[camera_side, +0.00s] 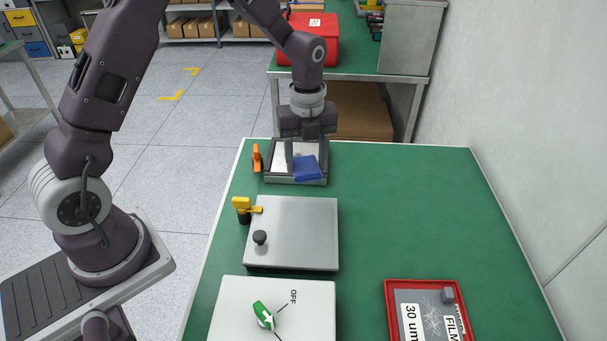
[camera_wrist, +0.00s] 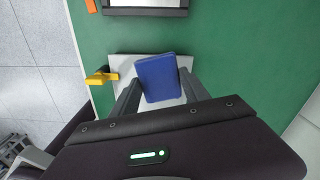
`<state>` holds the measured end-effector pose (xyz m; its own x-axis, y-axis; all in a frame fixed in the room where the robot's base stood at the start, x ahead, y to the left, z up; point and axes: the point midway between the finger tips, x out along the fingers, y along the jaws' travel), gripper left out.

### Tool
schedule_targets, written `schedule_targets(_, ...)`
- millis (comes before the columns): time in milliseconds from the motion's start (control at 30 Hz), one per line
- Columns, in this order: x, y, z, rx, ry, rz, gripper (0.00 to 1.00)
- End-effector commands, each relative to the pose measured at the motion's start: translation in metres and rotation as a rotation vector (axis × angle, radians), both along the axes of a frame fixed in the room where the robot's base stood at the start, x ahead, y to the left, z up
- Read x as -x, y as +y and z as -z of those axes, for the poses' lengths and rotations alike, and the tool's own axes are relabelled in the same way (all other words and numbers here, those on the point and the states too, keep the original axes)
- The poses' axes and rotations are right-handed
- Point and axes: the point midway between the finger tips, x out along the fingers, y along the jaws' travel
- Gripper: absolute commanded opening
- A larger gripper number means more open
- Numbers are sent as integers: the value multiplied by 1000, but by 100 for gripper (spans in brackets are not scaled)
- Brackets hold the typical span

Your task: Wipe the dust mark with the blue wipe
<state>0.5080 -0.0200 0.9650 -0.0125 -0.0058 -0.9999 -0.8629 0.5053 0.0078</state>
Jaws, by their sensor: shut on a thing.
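My gripper (camera_side: 305,158) is shut on the blue wipe (camera_side: 307,169), a folded blue pad held between its fingers. In the wrist view the wipe (camera_wrist: 158,78) hangs slightly tilted above the silver plate (camera_wrist: 122,68). In the side view the wipe overlaps the grey frame with a pale panel (camera_side: 271,179) behind the plate, but it is raised, not resting there.
An orange clamp (camera_side: 257,158) stands beside the frame. A white panel with a green switch (camera_side: 262,314) is at front. The red tray (camera_side: 389,300) is front right. The green table's right side is clear.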

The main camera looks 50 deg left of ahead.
Motion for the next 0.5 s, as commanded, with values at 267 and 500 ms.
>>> schedule_targets(267,-70,102,18,-7,-2,-420,21)
schedule_targets(500,-86,133,23,-8,-10,-533,21)
